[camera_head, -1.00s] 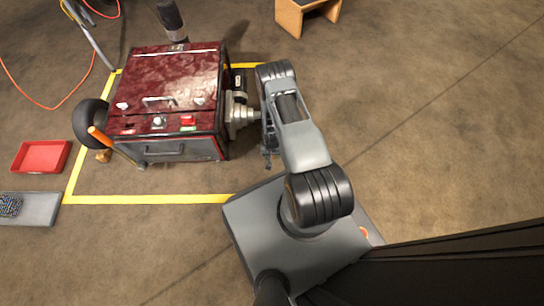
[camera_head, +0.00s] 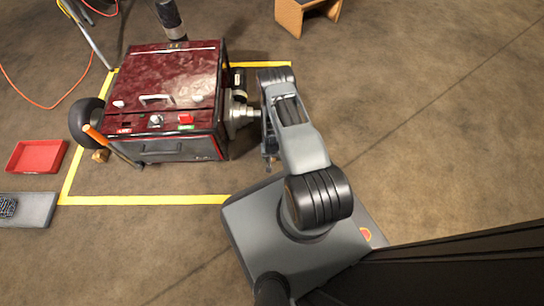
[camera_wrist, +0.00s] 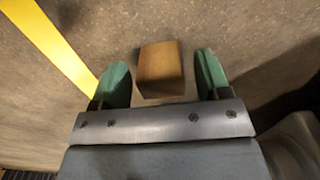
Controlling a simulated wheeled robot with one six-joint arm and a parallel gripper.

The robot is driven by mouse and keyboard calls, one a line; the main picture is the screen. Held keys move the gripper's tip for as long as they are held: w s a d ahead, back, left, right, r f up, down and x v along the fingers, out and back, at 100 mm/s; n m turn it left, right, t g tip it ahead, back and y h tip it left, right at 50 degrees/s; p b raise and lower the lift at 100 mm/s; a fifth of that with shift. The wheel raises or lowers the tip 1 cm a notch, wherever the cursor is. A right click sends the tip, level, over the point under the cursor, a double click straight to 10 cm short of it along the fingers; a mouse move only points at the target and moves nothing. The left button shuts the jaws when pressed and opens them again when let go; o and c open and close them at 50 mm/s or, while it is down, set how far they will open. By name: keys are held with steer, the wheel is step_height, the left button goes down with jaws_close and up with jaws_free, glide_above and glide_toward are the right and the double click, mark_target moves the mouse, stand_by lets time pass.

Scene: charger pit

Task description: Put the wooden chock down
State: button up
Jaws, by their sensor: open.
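A wooden chock (camera_wrist: 161,70), a plain brown block, shows in the wrist view between the two green fingertips of my gripper (camera_wrist: 162,75). The fingers are open, with a gap on each side of the block. The chock appears to rest on the brown floor, though its contact with the floor is hard to see. In the head view my gripper (camera_head: 268,158) is low beside the right side of the red machine, and the chock there is hidden. Another small wooden piece (camera_head: 100,156) lies by the machine's black left wheel (camera_head: 86,122).
The red machine (camera_head: 175,75) stands inside a yellow floor outline (camera_head: 145,200), with a metal fitting (camera_head: 242,115) projecting toward my arm. A red tray (camera_head: 36,157) and a grey tray (camera_head: 35,210) lie left. A wooden stand (camera_head: 292,18) is at the top. Floor at right is clear.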

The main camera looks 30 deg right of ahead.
steer(key=w+a+r+n+t+p, duration=0.1)
steer(key=w+r+p, duration=0.2)
steer(key=r, duration=1.6)
steer(key=w+a+r+n+p, duration=0.1)
steer(key=w+a+r+p, duration=0.15)
steer(key=r, duration=1.65)
steer(key=s+a+r+n, duration=0.1)
steer(key=s+a+r, duration=0.1)
steer(key=s+r, duration=0.5)
steer(key=s+a+r+n+t, duration=0.1)
steer(key=s+a+r+n, duration=0.1)
steer(key=s+r, duration=0.6)
step_height(320, 180, up, 6)
steer(key=shift+s+a+f+t, duration=0.1)
steer(key=shift+s+a+t, duration=0.1)
steer(key=shift+a+t, duration=0.1)
